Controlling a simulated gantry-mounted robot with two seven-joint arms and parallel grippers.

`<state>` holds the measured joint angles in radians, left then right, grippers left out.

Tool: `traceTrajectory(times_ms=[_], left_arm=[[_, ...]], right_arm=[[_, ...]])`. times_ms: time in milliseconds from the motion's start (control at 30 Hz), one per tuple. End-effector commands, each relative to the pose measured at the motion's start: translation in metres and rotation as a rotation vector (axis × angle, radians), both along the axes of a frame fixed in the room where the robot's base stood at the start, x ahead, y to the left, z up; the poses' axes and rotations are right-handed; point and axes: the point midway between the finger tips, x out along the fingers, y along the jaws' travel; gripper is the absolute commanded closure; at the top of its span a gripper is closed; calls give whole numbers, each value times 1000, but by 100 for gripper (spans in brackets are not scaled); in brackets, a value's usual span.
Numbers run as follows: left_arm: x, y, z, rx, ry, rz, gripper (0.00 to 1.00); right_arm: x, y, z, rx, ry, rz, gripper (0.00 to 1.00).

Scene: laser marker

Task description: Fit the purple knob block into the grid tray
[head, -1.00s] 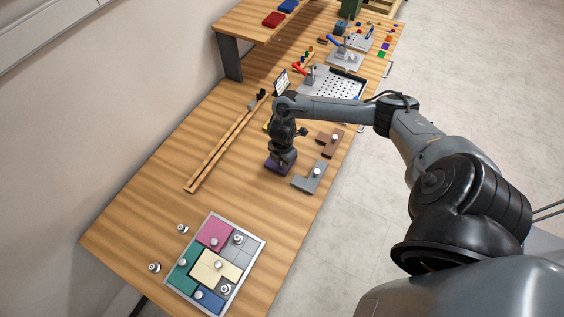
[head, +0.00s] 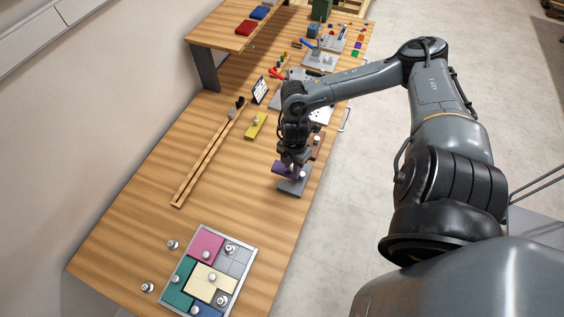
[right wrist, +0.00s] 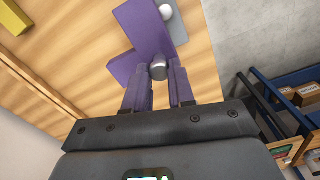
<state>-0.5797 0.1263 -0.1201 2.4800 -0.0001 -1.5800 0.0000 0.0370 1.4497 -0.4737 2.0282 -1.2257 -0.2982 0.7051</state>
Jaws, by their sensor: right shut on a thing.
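The purple knob block (head: 283,170) is held by my right gripper (head: 292,165) above the table, partly in front of the grey knob block (head: 295,184). In the right wrist view the purple block (right wrist: 148,35) shows an angled shape, and the gripper's fingers (right wrist: 157,78) are closed on its silver knob (right wrist: 158,67). The grid tray (head: 251,260) is at the near end of the table. It holds pink, teal, cream and blue pieces, and bare grey cells (head: 235,262) show at its right. My left gripper is not in view.
A yellow knob block (head: 256,125) and a brown one (head: 317,146) lie farther back. A long wooden rail (head: 208,155) is at left. Two small silver weights (head: 172,244) stand left of the tray. Bare table lies between gripper and tray.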

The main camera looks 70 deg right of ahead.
Motion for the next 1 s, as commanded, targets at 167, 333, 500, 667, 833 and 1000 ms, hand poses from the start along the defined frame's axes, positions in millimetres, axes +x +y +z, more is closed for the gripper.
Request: traceTrajectory(times_ms=[167, 333, 500, 667, 833, 1000], left_arm=[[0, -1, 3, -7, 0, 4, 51], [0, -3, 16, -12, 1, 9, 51], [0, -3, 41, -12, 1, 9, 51], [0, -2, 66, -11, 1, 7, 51], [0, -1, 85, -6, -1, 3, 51], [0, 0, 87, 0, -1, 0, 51]], right_arm=[[-12, -1, 9, -4, 1, 0, 100], [-17, 1, 25, -1, 0, 1, 100], [-18, 1, 49, 0, 0, 0, 100], [-18, 1, 72, 0, 0, 0, 100], [-18, 1, 90, 0, 1, 0, 100], [-18, 1, 92, 0, 1, 0, 100]])
